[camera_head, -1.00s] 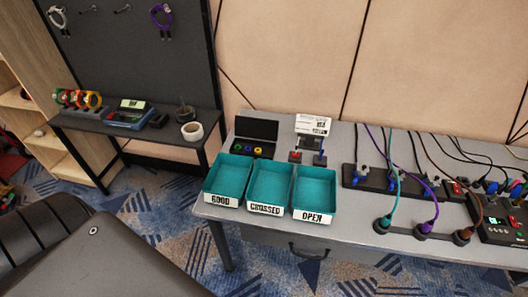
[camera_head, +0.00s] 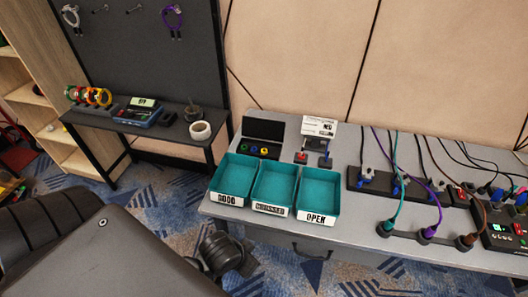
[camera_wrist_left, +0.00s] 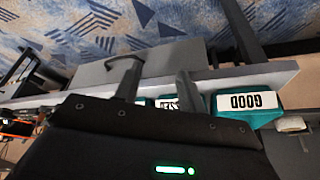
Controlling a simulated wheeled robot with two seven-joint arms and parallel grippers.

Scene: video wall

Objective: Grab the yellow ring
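Several coloured rings stand in a row on the dark side shelf at the left of the head view. A dark part of my arm shows low in the head view. My right gripper is not in view.
Teal trays labelled GOOD (camera_head: 233,176), a blurred middle label (camera_head: 272,187) and OPEN (camera_head: 320,190) stand on the grey table (camera_head: 365,225). A white roll (camera_head: 200,131) and a blue device (camera_head: 139,115) are on the side shelf. Carpet lies between me and the shelf.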

